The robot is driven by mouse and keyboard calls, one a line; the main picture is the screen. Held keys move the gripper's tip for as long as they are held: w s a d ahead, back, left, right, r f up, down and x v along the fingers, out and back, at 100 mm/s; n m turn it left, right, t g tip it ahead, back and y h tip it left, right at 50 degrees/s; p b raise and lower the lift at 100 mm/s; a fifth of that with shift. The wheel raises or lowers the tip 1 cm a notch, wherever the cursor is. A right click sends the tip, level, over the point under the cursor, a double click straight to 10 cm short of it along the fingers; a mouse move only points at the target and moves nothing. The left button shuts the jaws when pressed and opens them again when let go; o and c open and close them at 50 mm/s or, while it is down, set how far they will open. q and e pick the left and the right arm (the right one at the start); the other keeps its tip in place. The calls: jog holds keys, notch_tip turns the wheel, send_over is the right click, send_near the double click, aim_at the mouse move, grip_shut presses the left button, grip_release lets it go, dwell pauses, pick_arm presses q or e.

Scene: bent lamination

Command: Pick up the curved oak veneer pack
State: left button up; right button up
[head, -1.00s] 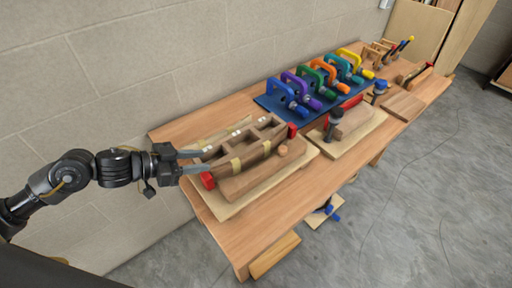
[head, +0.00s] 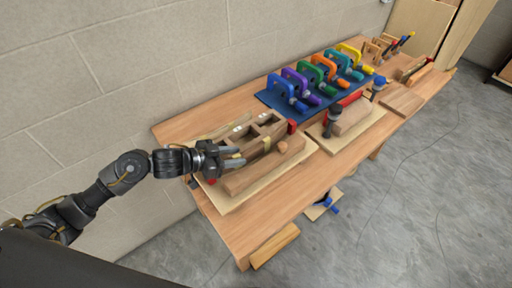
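The curved oak veneer pack (head: 255,152) is a brown wooden strip bound with yellow tape. It lies along the near side of an open wooden frame, on a pale board (head: 232,206) at the left end of the bench. My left gripper (head: 238,157) reaches in from the left over the pack's left part and hides it there. Its two dark fingers are apart, close to the taped strip. I cannot tell whether they touch it. My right gripper is not in view.
A second board (head: 362,130) with a wooden form and dark clamps stands to the right. Several coloured clamps stand on a blue mat (head: 268,99) behind. A flat wood block (head: 402,102) lies farther right. The bench's front strip (head: 285,195) is clear.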

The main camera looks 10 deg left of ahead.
pick_arm(q)
jog(key=shift+f, duration=0.1)
grip_shut()
dwell(0.3)
notch_tip(320, 180, up, 10)
dwell(0.5)
